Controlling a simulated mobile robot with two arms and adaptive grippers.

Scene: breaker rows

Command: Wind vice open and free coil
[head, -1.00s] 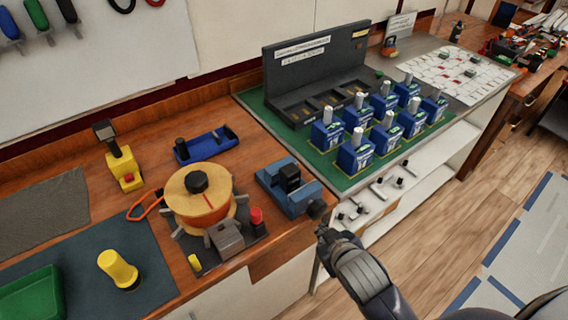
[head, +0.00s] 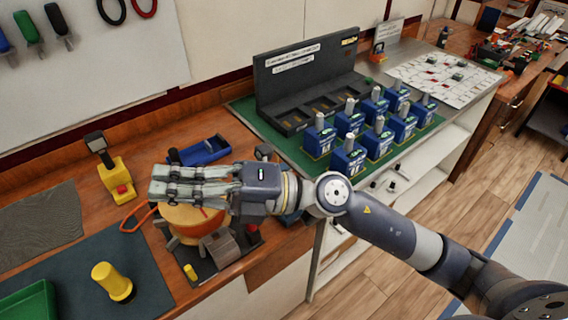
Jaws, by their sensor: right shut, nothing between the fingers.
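My right gripper (head: 160,183) reaches in from the right, shut and empty. Its fingers point left and are above the winder in the picture; I cannot tell the height gap. The round, yellow-orange coil winder (head: 190,218) is partly covered by the fingers. A grey block (head: 220,245) is at its front. My left gripper is out of view.
A blue tray (head: 205,151), a yellow stand (head: 117,180) and an orange loop (head: 138,216) lie near the winder. A yellow knob-shaped piece (head: 113,283) stands on a dark mat (head: 75,262). Blue breakers (head: 348,158) stand in rows on a green mat (head: 300,165).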

